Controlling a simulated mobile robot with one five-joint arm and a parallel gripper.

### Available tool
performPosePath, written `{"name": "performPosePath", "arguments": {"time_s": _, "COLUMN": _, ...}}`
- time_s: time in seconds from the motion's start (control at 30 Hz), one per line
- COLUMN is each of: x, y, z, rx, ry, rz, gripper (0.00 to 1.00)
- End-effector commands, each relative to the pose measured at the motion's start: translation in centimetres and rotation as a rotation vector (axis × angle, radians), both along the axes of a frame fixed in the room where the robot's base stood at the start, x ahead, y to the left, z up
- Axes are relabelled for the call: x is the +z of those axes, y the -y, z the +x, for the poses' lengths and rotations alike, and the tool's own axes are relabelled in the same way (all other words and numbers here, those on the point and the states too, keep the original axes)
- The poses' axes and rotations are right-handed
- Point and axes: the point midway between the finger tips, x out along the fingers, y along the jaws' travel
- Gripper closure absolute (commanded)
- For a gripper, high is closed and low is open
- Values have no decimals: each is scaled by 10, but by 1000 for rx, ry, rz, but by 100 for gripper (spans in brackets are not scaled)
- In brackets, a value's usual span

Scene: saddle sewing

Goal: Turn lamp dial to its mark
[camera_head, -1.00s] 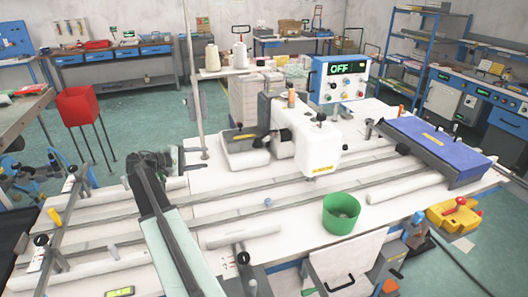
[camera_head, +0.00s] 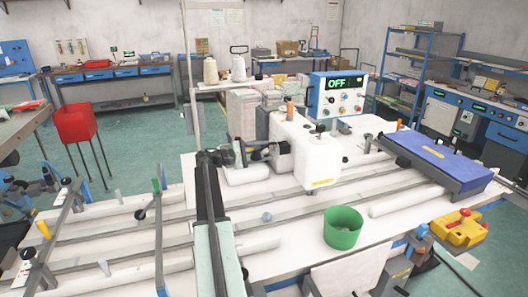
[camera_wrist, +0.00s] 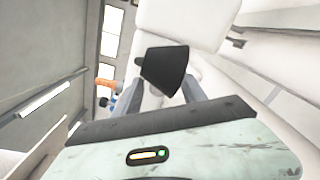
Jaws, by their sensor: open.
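My gripper (camera_head: 228,156) is at the left end of the white sewing machine (camera_head: 308,152), at the end of my dark arm. In the wrist view my gripper (camera_wrist: 172,90) shows two grey fingers standing apart. A black tapered piece (camera_wrist: 163,70) lies just ahead of and between the fingertips; I cannot tell whether they touch it or whether it is the lamp dial. In the head view, dark parts beside the machine blend with my gripper. No dial mark can be made out.
A blue and white control box (camera_head: 338,94) with several knobs reads OFF behind the machine. A green bin (camera_head: 342,228) stands on the table front. A blue padded block (camera_head: 438,158) is at right. Rails and white rolls cross the table.

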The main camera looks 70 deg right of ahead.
Motion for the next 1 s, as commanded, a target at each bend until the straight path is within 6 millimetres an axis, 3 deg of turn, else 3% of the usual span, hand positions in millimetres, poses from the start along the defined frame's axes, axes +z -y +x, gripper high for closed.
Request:
{"name": "performPosePath", "arguments": {"time_s": 0.27, "x": 0, "y": 3, "z": -3, "rx": 1, "ry": 0, "rz": 0, "gripper": 54}}
{"name": "performPosePath", "arguments": {"time_s": 0.43, "x": 0, "y": 3, "z": -3, "rx": 1, "ry": 1, "rz": 0, "gripper": 100}}
{"name": "performPosePath", "arguments": {"time_s": 1.0, "x": -1, "y": 2, "z": -2, "rx": 3, "ry": 178, "rz": -220, "gripper": 100}}
